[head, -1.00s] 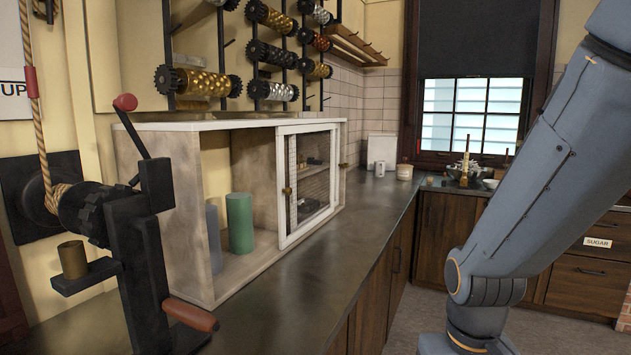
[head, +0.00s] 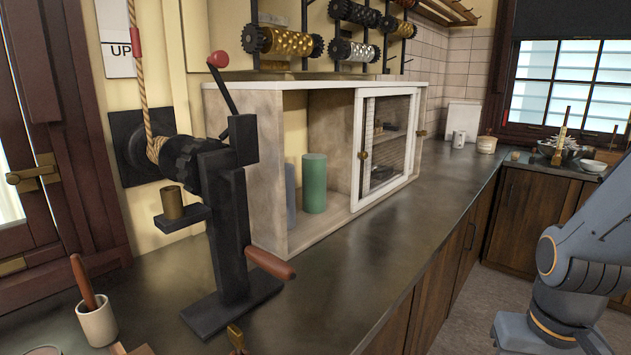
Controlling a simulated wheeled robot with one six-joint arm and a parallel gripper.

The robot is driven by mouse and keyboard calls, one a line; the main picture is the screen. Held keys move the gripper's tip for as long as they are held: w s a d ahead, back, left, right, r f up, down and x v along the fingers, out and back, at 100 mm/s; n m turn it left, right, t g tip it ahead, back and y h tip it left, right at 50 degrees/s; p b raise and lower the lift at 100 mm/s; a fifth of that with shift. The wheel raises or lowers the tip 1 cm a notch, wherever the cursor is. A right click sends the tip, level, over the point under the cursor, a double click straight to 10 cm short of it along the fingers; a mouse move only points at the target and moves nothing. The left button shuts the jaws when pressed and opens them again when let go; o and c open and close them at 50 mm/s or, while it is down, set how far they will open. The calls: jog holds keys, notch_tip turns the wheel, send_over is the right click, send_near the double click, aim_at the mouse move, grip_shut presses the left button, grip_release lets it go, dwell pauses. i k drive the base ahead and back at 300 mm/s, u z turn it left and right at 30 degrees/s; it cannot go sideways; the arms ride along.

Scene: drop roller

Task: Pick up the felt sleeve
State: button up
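Two upright cylinders stand inside the open left part of the white-edged cabinet (head: 234,87) on the counter. One is a green cylinder (head: 314,184); the other, a slimmer grey-blue cylinder (head: 290,195), stands just left of it. Either could be the felt sleeve; I cannot tell which from this view. The cabinet's framed mesh door (head: 357,150) covers its right part. My arm shows at the right edge, well apart from the cabinet. My gripper is out of view.
A black crank stand (head: 232,232) with a red-brown handle (head: 270,263) stands on the counter, left of and in front of the cabinet opening. A white cup (head: 97,322) is at the lower left. Patterned rollers (head: 283,42) hang above.

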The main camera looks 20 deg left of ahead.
aim_at(314, 164)
jog(key=u, duration=3.5)
jog(key=k, duration=0.4)
jog(key=z, duration=3.45)
jog(key=i, duration=0.55)
jog(key=u, duration=0.1)
